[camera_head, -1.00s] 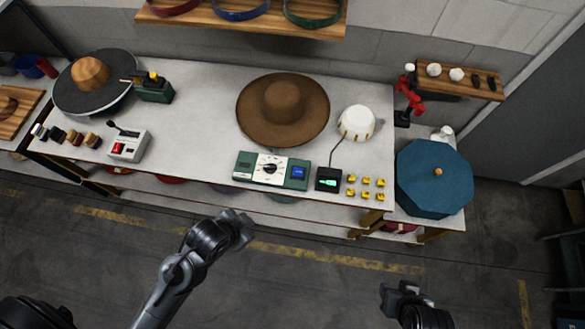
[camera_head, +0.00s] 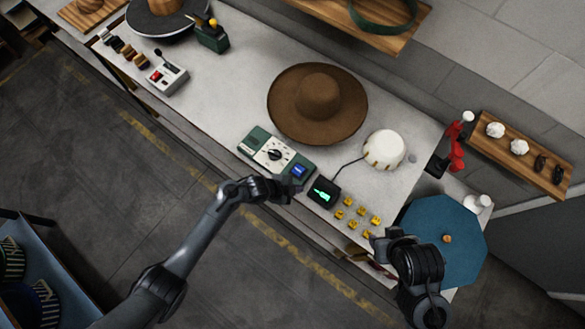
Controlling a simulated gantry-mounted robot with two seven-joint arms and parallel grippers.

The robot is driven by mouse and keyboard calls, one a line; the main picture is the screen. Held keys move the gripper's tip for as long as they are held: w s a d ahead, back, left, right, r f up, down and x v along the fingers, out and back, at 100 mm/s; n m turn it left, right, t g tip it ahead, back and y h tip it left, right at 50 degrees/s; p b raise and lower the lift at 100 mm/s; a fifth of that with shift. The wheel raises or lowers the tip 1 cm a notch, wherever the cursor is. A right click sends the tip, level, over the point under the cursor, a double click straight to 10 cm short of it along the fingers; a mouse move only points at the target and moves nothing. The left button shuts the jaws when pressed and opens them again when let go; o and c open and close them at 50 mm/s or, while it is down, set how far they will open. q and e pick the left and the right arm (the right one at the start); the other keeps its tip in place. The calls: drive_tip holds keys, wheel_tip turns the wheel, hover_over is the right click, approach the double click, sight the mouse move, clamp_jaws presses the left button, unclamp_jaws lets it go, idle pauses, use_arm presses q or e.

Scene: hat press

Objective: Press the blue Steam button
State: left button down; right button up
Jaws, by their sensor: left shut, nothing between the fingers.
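The blue Steam button (camera_head: 298,170) sits at the right end of the green and white control box (camera_head: 268,151) near the table's front edge. It is in plain view. My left gripper (camera_head: 292,188) is shut and empty, with its tip just in front of and below the button in the picture. I cannot tell whether it touches the box. My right gripper (camera_head: 378,241) is beside the table's front right corner, near the yellow pieces, seen from above; its fingers are too hidden to tell their opening.
A brown hat (camera_head: 318,103) lies behind the box. A black device with a green screen (camera_head: 324,192) stands right of it, with several yellow pieces (camera_head: 362,213) beyond. A white dome (camera_head: 384,149) and a blue octagonal lid (camera_head: 455,238) are further right. A lever box (camera_head: 167,78) is left.

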use_arm(q)
wheel_tip(320, 180, up, 6)
drive_tip(key=t, duration=0.1)
hover_over(296, 172)
drive_tip(key=shift+w+r+m, duration=0.1)
drive_tip(key=shift+r+m, duration=0.15)
drive_tip(key=shift+m, duration=0.05)
use_arm(e)
drive_tip(key=shift+a+f, duration=0.25)
drive_tip(key=shift+a, duration=0.2)
drive_tip(key=shift+d, duration=0.15)
use_arm(q)
drive_tip(key=shift+f, duration=0.1)
use_arm(e)
drive_tip(key=shift+f, duration=0.1)
use_arm(q)
wheel_tip(296, 172, down, 9)
drive_tip(key=b, duration=0.8)
drive_tip(key=shift+r, duration=0.2)
use_arm(e)
wheel_tip(296, 172, down, 8)
drive_tip(key=shift+r, duration=0.2)
